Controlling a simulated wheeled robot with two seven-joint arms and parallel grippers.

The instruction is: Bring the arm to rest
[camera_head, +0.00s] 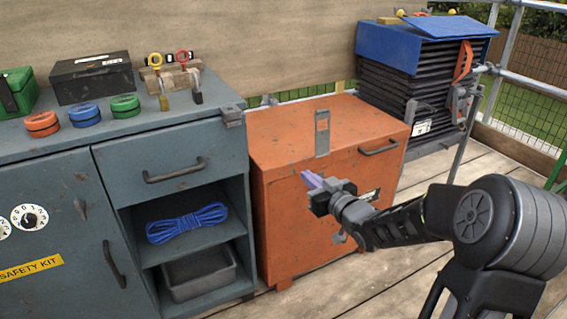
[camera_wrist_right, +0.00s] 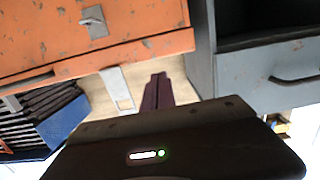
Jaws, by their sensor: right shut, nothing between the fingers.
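My right arm comes in from the right in the head view. Its gripper (camera_head: 312,181) is in front of the orange chest (camera_head: 285,225), near the hasp on the chest's front. The purple fingers are together and hold nothing. In the right wrist view the same gripper (camera_wrist_right: 157,78) shows its two dark purple fingers side by side, with no object between them. My left gripper is in neither view.
A grey-blue cabinet (camera_head: 165,190) stands left of the chest, with blue rope (camera_head: 187,223) on an open shelf. Wooden decking (camera_head: 345,285) is clear in front.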

